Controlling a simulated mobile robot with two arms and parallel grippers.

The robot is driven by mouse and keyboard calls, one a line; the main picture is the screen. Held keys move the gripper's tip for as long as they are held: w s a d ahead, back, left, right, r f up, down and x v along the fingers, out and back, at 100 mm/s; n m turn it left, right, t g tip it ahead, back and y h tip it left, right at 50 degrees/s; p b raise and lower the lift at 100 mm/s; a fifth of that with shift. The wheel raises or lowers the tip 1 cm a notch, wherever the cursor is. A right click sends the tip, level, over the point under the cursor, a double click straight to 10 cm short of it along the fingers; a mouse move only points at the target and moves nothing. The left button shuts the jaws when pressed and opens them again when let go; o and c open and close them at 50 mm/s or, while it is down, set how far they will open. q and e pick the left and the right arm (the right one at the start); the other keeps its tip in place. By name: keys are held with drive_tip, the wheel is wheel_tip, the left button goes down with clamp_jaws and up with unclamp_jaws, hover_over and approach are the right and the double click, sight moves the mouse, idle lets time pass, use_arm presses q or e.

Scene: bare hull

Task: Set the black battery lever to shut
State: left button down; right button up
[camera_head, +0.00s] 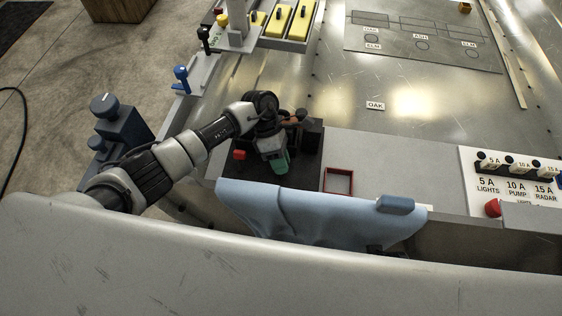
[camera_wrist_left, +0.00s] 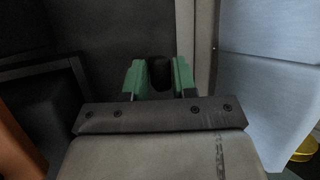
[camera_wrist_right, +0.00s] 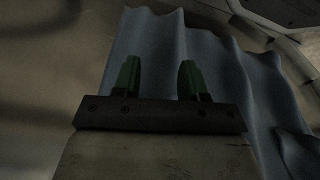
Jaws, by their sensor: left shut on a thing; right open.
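My left gripper (camera_head: 279,162) reaches down over a dark panel (camera_head: 309,168) in the head view. In the left wrist view its green fingertips (camera_wrist_left: 159,76) are shut on a black rounded handle (camera_wrist_left: 160,72), which looks like the black battery lever. The lever's base and its exact setting are hidden by the gripper and shadow. Another black lever (camera_head: 206,38) stands apart on the left rail. My right gripper (camera_wrist_right: 158,80) is open and empty in the right wrist view, in front of blue cloth (camera_wrist_right: 150,45).
A light blue cloth (camera_head: 300,212) hangs over the near edge, with a blue block (camera_head: 396,204) on it. A red button (camera_head: 239,154) and a red frame (camera_head: 338,181) are near the left gripper. A blue lever (camera_head: 181,78) stands left. The metal deck (camera_head: 400,100) behind is mostly clear.

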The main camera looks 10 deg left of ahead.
use_arm(q)
drive_tip(key=shift+s+f, duration=0.15)
drive_tip(key=shift+s, duration=0.1)
drive_tip(key=c, duration=0.9)
unclamp_jaws()
drive_tip(key=shift+w, duration=0.1)
drive_tip(key=shift+r, duration=0.2)
drive_tip(key=v, duration=1)
drive_tip(key=shift+w+a+r, duration=0.1)
drive_tip(key=shift+w+r, duration=0.1)
drive_tip(key=shift+r, duration=0.05)
